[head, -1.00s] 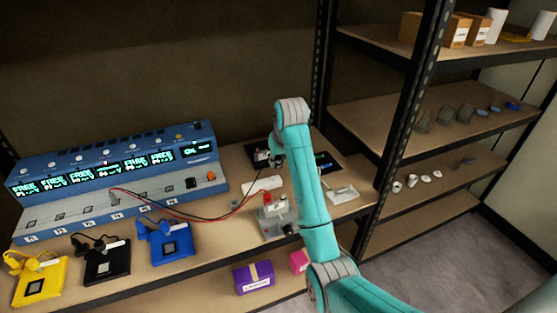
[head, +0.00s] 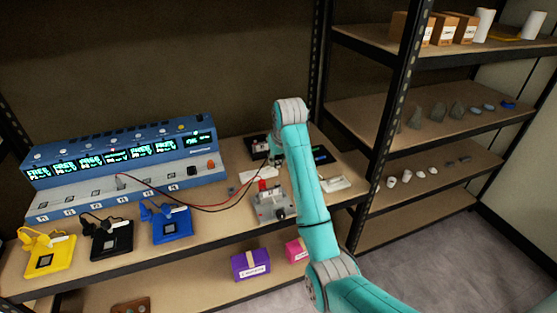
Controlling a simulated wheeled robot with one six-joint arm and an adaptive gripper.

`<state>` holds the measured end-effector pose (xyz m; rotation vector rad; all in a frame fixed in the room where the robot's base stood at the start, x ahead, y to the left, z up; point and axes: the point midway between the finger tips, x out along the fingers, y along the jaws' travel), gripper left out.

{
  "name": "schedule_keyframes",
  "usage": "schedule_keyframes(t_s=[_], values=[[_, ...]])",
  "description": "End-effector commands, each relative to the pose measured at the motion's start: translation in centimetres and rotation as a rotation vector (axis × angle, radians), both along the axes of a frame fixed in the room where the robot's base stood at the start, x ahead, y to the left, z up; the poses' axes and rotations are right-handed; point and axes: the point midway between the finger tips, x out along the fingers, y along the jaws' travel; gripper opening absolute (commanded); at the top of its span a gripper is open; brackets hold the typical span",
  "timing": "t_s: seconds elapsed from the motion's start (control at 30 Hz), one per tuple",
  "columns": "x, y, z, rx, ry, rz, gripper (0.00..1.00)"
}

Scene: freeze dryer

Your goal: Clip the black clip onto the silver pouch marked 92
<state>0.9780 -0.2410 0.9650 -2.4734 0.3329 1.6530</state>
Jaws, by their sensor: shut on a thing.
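My gripper (head: 274,162) is small and partly hidden behind my teal arm, above the bench at centre. It is shut, and the black lead (head: 240,200) runs up to it. The black clip itself is too small to make out, but the lead's end is at the jaws. A grey-silver item (head: 270,206) sits on the bench below and in front of the gripper, with a red clip (head: 263,185) at its top where the red lead (head: 185,202) ends. I cannot read a 92 on it or tell whether it is the pouch. The gripper is apart from it.
A blue multi-channel charger (head: 125,165) stands at left, its displays reading FREE. A white sheet-like item (head: 258,174) lies behind the grey item. A rack post (head: 395,125) stands right of my arm.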

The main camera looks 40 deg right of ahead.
Motion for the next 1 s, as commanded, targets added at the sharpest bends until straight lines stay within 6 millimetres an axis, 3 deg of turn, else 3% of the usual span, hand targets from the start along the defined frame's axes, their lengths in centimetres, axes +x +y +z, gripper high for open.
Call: schedule_keyframes(t_s=[0.37, 1.0], values=[[0.0, 0.0, -0.8, 0.001, 0.002, 0.0, 0.03], [0.0, 0.0, -5.1, 0.0, 0.002, 0.001, 0.03]])
